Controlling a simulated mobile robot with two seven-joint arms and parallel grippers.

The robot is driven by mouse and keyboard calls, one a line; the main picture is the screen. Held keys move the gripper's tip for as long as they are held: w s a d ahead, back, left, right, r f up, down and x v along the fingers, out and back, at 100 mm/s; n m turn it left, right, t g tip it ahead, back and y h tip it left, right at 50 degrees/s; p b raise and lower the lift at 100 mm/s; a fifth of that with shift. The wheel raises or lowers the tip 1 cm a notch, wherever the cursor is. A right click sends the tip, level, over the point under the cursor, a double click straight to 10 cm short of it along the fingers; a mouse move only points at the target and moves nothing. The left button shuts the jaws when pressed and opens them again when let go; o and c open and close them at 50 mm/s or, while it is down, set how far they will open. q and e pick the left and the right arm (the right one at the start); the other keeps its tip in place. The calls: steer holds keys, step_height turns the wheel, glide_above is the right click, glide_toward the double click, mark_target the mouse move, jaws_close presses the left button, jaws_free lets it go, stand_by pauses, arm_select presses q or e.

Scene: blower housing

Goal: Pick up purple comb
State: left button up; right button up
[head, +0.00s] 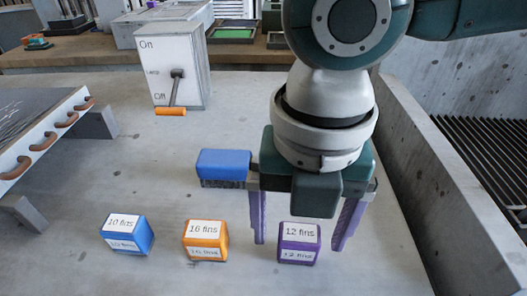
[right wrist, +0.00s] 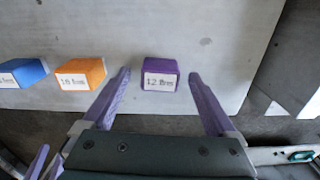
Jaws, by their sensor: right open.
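The purple comb (head: 299,244) is a small block with white "12 fins" labels, standing on the grey table near its front. It also shows in the right wrist view (right wrist: 160,75). My right gripper (head: 298,246) is open and empty. Its two purple fingers (right wrist: 159,75) point towards the comb, one on each side of it in the picture, with gaps on both sides. I cannot tell the exact height of the fingertips over the table. Purple finger-like parts at the lower left of the right wrist view may be my left gripper (right wrist: 42,162).
An orange "16 fins" block (head: 205,240) and a blue "10 fins" block (head: 127,235) stand left of the purple one. A blue comb with dark bristles (head: 223,164) lies behind. A lever switch box (head: 178,75), a finned panel (head: 40,125) and a concrete ledge (head: 425,170) border the table.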

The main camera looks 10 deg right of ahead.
step_height(320, 180, down, 2)
steer(key=shift+f, duration=0.25)
jaws_close()
stand_by(0.6)
